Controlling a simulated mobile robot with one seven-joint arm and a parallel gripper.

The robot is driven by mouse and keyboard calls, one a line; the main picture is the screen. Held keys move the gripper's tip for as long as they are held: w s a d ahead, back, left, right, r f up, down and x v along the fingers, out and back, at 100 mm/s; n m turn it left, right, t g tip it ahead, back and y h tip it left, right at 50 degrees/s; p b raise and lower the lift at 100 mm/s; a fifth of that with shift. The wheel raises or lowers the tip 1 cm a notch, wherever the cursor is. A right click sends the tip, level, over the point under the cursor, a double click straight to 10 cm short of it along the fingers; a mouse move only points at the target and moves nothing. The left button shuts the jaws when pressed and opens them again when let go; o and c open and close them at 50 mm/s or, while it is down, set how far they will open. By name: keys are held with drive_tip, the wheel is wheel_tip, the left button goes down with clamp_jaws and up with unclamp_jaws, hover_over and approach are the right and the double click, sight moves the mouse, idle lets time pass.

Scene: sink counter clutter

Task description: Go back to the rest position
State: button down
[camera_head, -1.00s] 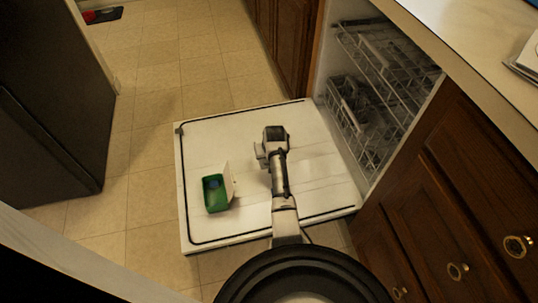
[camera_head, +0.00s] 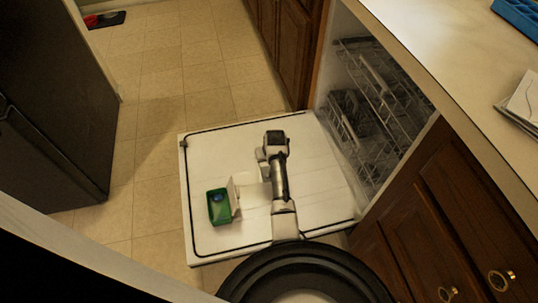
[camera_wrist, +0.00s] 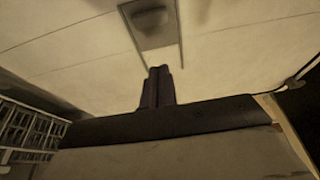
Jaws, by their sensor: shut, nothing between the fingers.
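My arm (camera_head: 279,182) reaches up over the open dishwasher door in the head view, folded above its middle. The fingers of my gripper (camera_wrist: 157,72) show in the wrist view as a dark pair pressed together, with nothing between them. In the head view the fingers are hidden or too small to tell apart.
The open dishwasher door (camera_head: 215,244) carries a green box (camera_head: 219,207) with a white upright flap. Wire racks (camera_head: 383,95) stand inside the dishwasher. The counter (camera_head: 450,45), with a blue tray (camera_head: 520,12), and wooden cabinets (camera_head: 440,210) are at right. Tiled floor (camera_head: 165,90) is open at left.

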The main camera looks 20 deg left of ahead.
drive_tip(key=shift+p+v, duration=2.6)
drive_tip(key=shift+v, duration=0.15)
